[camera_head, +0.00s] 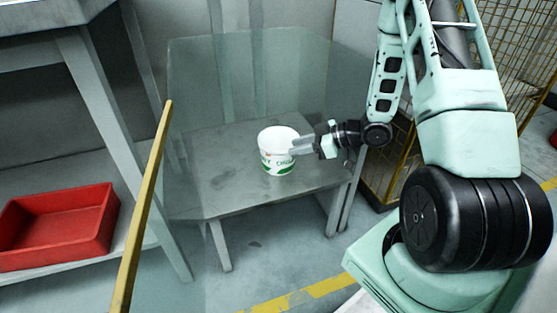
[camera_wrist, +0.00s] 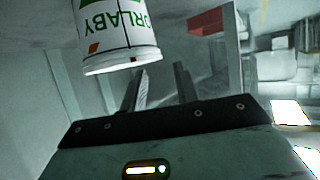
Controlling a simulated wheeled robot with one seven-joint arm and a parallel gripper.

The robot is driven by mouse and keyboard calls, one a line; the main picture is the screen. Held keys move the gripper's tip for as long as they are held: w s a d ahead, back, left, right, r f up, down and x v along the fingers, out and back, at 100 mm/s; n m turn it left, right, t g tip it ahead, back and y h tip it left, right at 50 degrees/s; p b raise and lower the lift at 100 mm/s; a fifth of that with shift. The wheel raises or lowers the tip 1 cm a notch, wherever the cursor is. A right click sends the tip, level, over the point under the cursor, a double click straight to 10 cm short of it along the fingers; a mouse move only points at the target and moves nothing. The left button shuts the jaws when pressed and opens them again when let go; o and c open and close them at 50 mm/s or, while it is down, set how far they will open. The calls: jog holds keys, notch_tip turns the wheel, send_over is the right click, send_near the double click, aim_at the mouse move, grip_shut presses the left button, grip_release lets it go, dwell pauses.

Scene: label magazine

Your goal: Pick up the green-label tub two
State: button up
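One white tub (camera_head: 278,153) with green lettering and a green band stands upright on a grey table. In the wrist view the tub (camera_wrist: 118,35) is at the upper left, cut off by the top edge, with green letters and a small orange mark. My gripper (camera_head: 296,146) is at the tub's right side in the head view, its fingers overlapping the tub's edge. In the wrist view the two fingers (camera_wrist: 161,70) are apart with nothing between them, and the tub lies beyond and left of their tips. I cannot tell whether they touch it.
The small grey table (camera_head: 225,200) is otherwise bare, with clear panels behind it. A red bin (camera_head: 60,225) sits on a shelf at the left. A yellow post (camera_head: 143,210) stands in front of that shelf. A yellow mesh cage (camera_head: 520,50) is at the right.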

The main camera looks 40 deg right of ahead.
aim_at(279, 152)
jog(key=b+x, duration=0.3)
jog(key=x, duration=0.3)
jog(key=shift+w+r, duration=0.1)
jog(key=shift+r, duration=0.05)
jog(key=shift+c, duration=0.3)
grip_shut()
